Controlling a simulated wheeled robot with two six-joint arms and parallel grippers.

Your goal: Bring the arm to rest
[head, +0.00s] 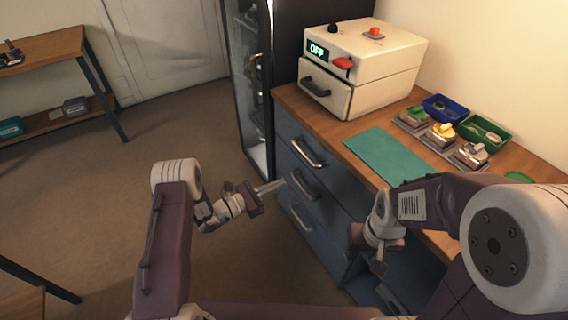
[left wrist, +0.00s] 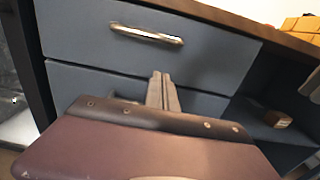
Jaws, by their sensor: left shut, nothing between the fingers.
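My left gripper (head: 272,187) hangs in the air in front of the blue-grey drawer cabinet (head: 322,208), its fingers together and empty, pointing toward the drawers. The fingers also show in the left wrist view (left wrist: 162,90), pressed together against the backdrop of the drawer fronts. I cannot tell whether they touch the cabinet. My right gripper (head: 379,264) points down beside the cabinet's front, below the counter edge. Its fingertips are small and partly hidden, so its opening is unclear.
The counter holds a white box machine (head: 362,62) reading OFF, a green mat (head: 390,156), a blue bin (head: 446,108) and a green bin (head: 484,132). Drawer handles (head: 308,153) stick out near my left gripper. A small block (left wrist: 278,119) sits in the cabinet's open shelf.

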